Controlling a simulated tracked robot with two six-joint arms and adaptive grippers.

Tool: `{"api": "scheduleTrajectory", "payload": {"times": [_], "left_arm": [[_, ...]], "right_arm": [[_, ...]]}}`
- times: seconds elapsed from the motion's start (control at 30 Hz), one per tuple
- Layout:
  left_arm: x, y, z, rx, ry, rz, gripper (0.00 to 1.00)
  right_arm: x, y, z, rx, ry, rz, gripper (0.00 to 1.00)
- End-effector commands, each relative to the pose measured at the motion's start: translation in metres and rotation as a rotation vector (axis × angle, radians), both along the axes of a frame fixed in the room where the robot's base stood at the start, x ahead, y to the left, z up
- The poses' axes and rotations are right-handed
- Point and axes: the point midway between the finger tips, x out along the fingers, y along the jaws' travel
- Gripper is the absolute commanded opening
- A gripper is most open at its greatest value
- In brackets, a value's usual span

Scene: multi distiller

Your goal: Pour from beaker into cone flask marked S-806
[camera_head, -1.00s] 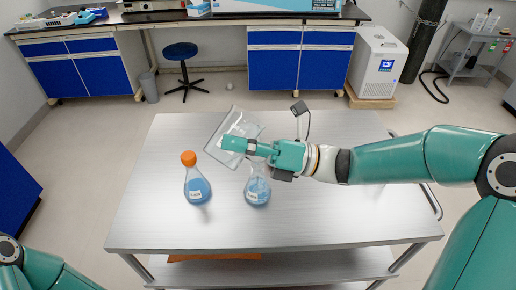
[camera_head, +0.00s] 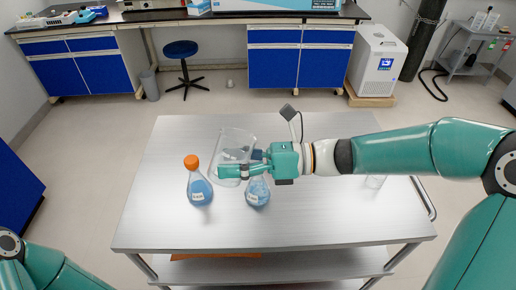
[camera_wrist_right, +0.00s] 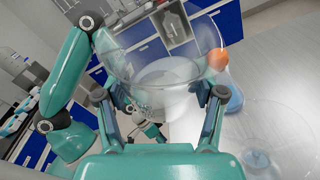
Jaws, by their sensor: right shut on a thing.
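My right gripper (camera_head: 240,165) is shut on a clear glass beaker (camera_head: 236,140) above the table's middle. The beaker is close to upright, slightly tilted. In the right wrist view the beaker (camera_wrist_right: 160,65) sits between both fingers (camera_wrist_right: 158,98); no coloured liquid shows in it. A cone flask with blue liquid (camera_head: 257,192) stands open on the table just below the gripper, its neck partly hidden by it. Another flask with blue liquid and an orange cap (camera_head: 199,187) stands to its left. Flask labels are too small to read.
The flasks stand on a silver table (camera_head: 310,220) with free room in front and behind. A blue stool (camera_head: 181,50) and lab benches stand beyond.

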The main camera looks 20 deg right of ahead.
Motion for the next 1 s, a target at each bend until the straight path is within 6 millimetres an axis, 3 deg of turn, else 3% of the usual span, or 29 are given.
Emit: {"api": "scheduleTrajectory", "payload": {"times": [0.3,0.4,0.7,1.0], "left_arm": [[0.000,0.000,0.012,0.000,-0.001,-0.001,0.59],[0.000,0.000,-0.002,0.000,0.000,0.000,0.59],[0.000,0.000,-0.023,0.000,0.000,0.000,0.59],[0.000,0.000,-0.032,0.000,-0.001,0.000,0.59]], "right_arm": [[-0.009,0.014,-0.003,-0.187,-0.120,0.002,0.22],[-0.010,0.016,-0.023,-0.236,-0.148,0.002,0.22],[-0.015,0.024,-0.058,-0.387,-0.243,0.003,0.22],[-0.017,0.028,-0.072,-0.462,-0.288,0.002,0.22]]}}
